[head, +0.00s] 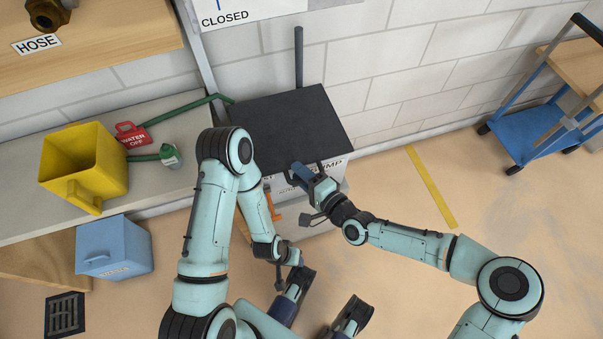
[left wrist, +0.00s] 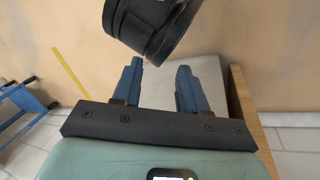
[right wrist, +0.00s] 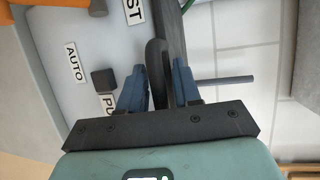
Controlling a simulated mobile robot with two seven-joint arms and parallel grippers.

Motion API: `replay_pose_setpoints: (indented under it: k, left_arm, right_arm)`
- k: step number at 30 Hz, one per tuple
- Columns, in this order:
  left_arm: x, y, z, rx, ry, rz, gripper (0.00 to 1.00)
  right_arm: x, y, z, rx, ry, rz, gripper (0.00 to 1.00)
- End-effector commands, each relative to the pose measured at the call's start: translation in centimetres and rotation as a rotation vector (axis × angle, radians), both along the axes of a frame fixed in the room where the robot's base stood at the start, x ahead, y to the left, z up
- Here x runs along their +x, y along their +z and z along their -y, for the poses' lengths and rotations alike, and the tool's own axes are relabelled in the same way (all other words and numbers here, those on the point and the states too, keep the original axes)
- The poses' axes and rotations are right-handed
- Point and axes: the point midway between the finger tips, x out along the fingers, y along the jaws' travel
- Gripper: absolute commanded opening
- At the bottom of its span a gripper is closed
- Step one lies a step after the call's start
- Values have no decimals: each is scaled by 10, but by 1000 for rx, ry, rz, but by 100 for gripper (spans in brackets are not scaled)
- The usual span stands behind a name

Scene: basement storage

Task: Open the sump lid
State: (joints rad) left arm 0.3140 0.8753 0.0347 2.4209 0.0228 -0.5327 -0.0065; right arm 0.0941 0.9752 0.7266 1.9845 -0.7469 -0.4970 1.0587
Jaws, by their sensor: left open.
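The sump lid (head: 285,125) is a dark, flat, square panel lying over a pale box against the wall. The box front, partly hidden by my arms, carries a label (head: 332,164) ending in "MP". My right gripper (head: 301,176) is at the lid's front edge. In the right wrist view, the fingers of my right gripper (right wrist: 160,72) close on either side of a black handle (right wrist: 157,52) beside the lid's edge. My left gripper (left wrist: 159,68) is open and empty, with a black cylindrical part close above its fingers. In the head view its fingers cannot be made out clearly.
A counter (head: 25,190) on the left holds a yellow bucket (head: 85,165) and a red "WATER OFF" tag (head: 131,134). A blue bin (head: 113,246) and floor drain (head: 65,315) are below. A blue cart (head: 545,135) stands right. Floor by the yellow tape (head: 430,186) is clear.

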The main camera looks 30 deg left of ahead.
Motion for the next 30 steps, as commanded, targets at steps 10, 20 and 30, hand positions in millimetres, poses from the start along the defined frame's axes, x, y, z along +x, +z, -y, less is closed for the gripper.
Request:
replay_pose_setpoints:
  k: [10,20,30]
  left_arm:
    - [-3,3,1,-4,-3,-7,43]
    - [-52,48,25,-67,-59,-139,43]
    - [-81,111,29,-92,-85,-246,43]
  right_arm:
    - [-1,1,1,-8,1,-8,0]
    - [0,37,0,-87,0,-73,0]
    - [11,108,-12,-262,0,-218,0]
